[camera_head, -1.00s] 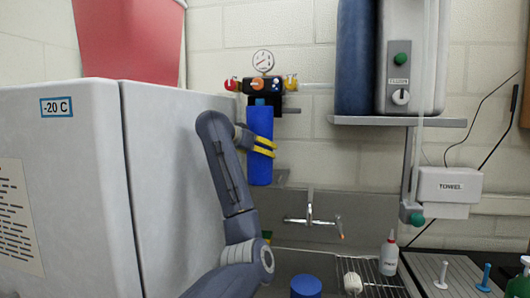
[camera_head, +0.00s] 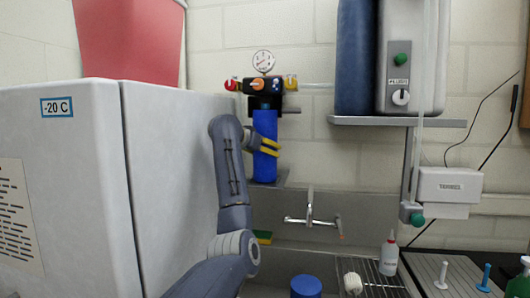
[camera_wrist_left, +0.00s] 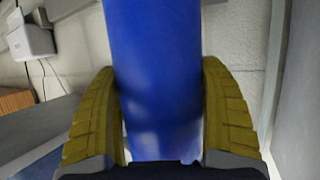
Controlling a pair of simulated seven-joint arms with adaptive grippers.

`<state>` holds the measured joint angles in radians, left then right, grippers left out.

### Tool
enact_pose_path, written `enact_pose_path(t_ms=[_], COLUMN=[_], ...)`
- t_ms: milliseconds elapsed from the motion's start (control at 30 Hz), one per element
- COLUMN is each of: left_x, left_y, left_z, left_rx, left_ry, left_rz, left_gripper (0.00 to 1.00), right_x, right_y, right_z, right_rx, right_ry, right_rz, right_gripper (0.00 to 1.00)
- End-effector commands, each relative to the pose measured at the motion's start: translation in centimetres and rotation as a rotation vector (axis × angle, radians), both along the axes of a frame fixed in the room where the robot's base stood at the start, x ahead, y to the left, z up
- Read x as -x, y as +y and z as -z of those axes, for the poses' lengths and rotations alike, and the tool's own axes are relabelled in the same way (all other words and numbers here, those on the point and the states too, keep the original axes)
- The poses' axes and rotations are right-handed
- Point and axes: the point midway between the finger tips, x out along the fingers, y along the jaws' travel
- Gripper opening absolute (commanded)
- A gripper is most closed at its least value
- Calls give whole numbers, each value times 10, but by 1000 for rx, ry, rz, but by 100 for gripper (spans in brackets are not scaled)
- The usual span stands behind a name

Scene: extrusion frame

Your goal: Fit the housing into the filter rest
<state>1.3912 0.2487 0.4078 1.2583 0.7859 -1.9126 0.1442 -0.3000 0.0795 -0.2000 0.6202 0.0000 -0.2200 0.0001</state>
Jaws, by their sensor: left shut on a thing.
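The housing is a blue upright cylinder (camera_head: 265,128) in the middle of the head view, in front of the tiled wall. My left gripper (camera_head: 270,147) is shut around it at mid-height, its yellow fingers on either side. In the left wrist view the blue housing (camera_wrist_left: 155,80) fills the space between the yellow fingers (camera_wrist_left: 160,125). The filter head (camera_head: 262,85), with a round gauge and coloured knobs, is right above the housing. A small grey ledge (camera_head: 282,178), perhaps the filter rest, is at its lower end; I cannot tell whether they touch. My right gripper is not in view.
A large white freezer (camera_head: 180,190) stands close on the left. A tap (camera_head: 310,215) and sink are below right. A grey shelf (camera_head: 400,121) carries a blue tank and a dispenser. A white bottle (camera_head: 389,253) stands on a wire rack.

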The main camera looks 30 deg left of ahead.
Motion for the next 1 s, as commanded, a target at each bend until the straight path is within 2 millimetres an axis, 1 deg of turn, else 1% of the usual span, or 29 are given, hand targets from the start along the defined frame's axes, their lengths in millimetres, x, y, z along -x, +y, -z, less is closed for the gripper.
enact_pose_path(t_ms=[367, 533, 567, 767, 1000], left_x=[1, 1, 0, 0, 0], left_y=[-1, 0, 0, 0, 0], left_z=[1, 5, 7, 6, 6], left_rx=[1, 0, 0, 0, 0], left_ry=[-6, -5, -2, -2, -2], left_rz=[1, 0, 0, 1, 1], left_gripper=[26, 26, 75, 98, 99], right_x=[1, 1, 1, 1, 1], right_y=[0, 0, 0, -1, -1], right_z=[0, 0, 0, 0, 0], right_rx=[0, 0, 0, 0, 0], right_ry=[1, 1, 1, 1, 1], right_rz=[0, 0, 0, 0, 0], right_gripper=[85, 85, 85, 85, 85])
